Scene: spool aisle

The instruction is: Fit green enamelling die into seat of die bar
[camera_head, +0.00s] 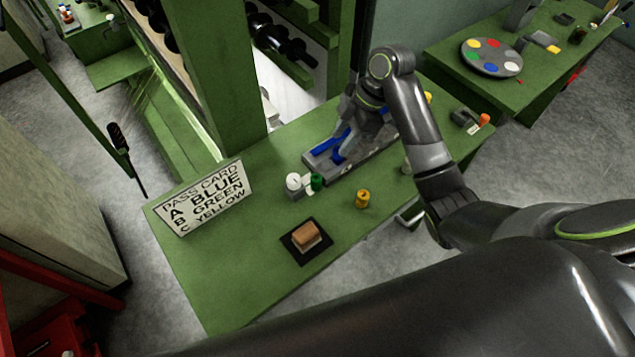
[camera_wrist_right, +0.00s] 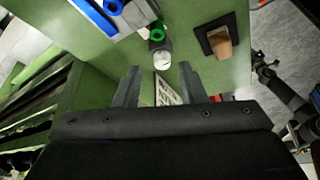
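The green die (camera_head: 316,182) stands on the green bench beside a white round-topped piece (camera_head: 294,182). In the right wrist view the green die (camera_wrist_right: 157,32) shows a dark hole, with the white piece (camera_wrist_right: 163,62) close by. A long grey bar (camera_head: 322,172), apparently the die bar, lies behind, with blue parts (camera_head: 340,150) on it. Its seats are not clear. My right gripper (camera_head: 343,148) hangs over the bar, partly merged with it in the head view. In the wrist view its fingers (camera_wrist_right: 160,68) are apart and empty. My left gripper is not in view.
A pass card (camera_head: 205,197) reading A blue, B green, C yellow stands at the bench's left. A yellow spool-like piece (camera_head: 362,198) and a brown block on a black pad (camera_head: 306,243) are nearer. A green post (camera_head: 218,75) rises behind. The front left bench is clear.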

